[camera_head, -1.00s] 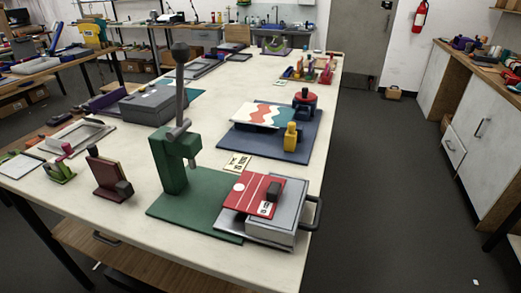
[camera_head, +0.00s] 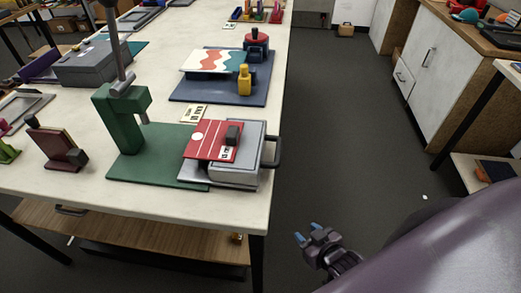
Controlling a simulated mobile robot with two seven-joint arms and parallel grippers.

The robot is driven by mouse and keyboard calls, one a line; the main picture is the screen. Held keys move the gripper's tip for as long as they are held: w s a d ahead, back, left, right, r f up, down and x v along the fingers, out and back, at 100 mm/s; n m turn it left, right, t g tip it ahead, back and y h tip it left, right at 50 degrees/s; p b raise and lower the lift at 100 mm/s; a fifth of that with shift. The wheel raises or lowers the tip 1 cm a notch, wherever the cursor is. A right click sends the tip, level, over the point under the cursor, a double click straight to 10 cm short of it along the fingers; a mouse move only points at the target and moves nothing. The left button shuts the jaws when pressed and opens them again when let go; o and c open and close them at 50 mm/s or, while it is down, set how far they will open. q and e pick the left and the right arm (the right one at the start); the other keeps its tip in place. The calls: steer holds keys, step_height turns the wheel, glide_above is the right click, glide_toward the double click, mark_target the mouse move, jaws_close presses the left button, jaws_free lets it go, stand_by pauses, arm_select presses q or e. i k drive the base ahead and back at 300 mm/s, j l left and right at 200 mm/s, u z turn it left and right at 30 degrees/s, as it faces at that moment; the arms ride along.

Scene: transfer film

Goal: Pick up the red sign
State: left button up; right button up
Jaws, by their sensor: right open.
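The red sign (camera_head: 203,138) is a flat red panel with a white dot and white lines. It lies on top of a grey box-like device (camera_head: 237,160) near the table's front right corner. A dark block (camera_head: 233,135) and a small white label sit on its right part. My right gripper (camera_head: 306,236) is open and empty, with blue fingertips. It is off the table, over the floor to the right of the front corner and lower in the picture than the sign. My left gripper is not in view.
A green lever press (camera_head: 122,125) stands just left of the sign. The device's dark handle (camera_head: 271,152) juts out at the table's right edge.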

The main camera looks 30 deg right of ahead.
mark_target(212, 140)
steer(key=i+j+z, duration=0.15)
steer(key=j+z, duration=0.25)
steer(key=j, duration=0.15)
steer(key=i+j+z, duration=0.1)
steer(key=j+z, duration=0.3)
steer(key=j, duration=0.2)
steer(key=j+z, duration=0.4)
steer(key=j, duration=0.2)
